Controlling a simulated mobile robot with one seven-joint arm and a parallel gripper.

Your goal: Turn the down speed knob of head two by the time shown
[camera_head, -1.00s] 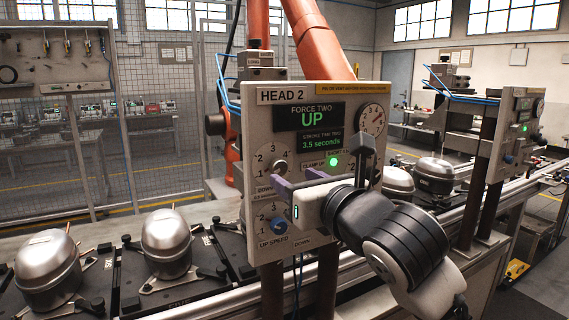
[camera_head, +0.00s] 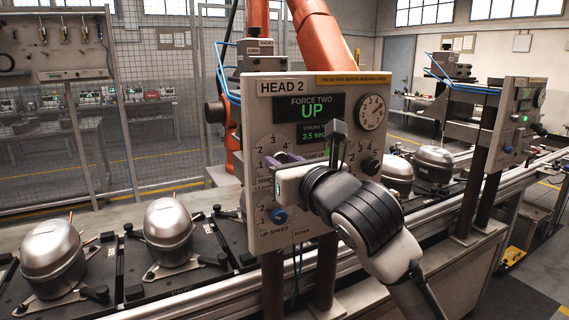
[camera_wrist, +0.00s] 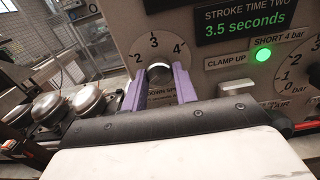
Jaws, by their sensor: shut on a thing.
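The grey panel marked HEAD 2 (camera_head: 278,88) stands upright in the middle of the head view. Its green screen reads FORCE TWO UP; below it, the wrist view reads STROKE TIME TWO 3.5 seconds (camera_wrist: 245,22). The down speed dial (camera_wrist: 153,42) shows 2, 3 and 4 around a round knob (camera_wrist: 158,71). My gripper (camera_wrist: 160,77) has its two purple fingers on either side of this knob, shut on it. In the head view my gripper (camera_head: 281,161) hides most of the knob. Its pointer cannot be read.
A black knob (camera_head: 371,166) and a pressure gauge (camera_head: 372,112) are at the panel's right. A green lamp (camera_wrist: 263,54) and a clamp lever (camera_wrist: 237,86) are beside the dial. Silver compressors (camera_head: 167,231) stand on the line at left.

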